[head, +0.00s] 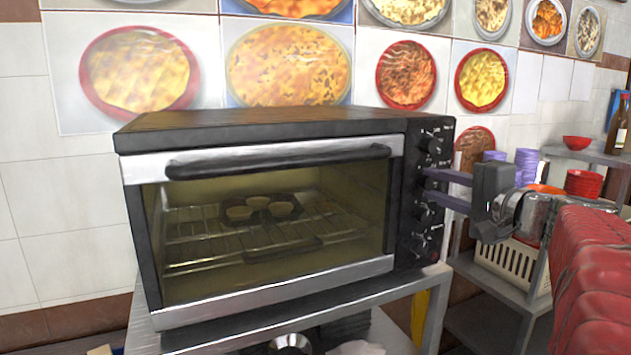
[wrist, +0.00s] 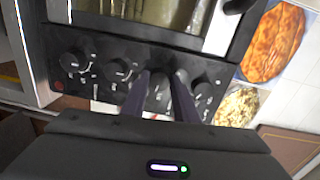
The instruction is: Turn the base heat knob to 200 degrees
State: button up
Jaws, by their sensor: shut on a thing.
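The toaster oven (head: 290,115) has a black control panel with several round black knobs in a column on its right side. My gripper (head: 427,182) reaches in from the right with its two purple fingers at the second knob from the top. In the wrist view, that knob (wrist: 160,88) lies between the fingertips of my gripper (wrist: 163,80), which are shut on it and partly hide it. A top knob (head: 430,145) and lower knobs (head: 424,212) (head: 418,244) are clear of the fingers. The dial markings are too small to read, so I cannot tell the setting or which knob is base heat.
The oven's glass door (head: 280,220) is closed, with a rack and small cups inside. The oven stands on a metal table (head: 430,275). A shelf at right holds a white basket (head: 510,262) and red bowls (head: 583,184). Food pictures cover the wall behind.

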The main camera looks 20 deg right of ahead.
jog(key=m, duration=0.4)
jog(key=shift+d+f, duration=0.2)
jog(key=shift+f, duration=0.1)
jog(key=o, duration=1.1)
jog(key=shift+c, duration=0.2)
jog(key=shift+r, duration=0.2)
jog(key=shift+s, duration=0.1)
jog(key=s, duration=1.3)
jog(key=shift+s+d+r, duration=0.25)
jog(key=shift+s+d, duration=0.05)
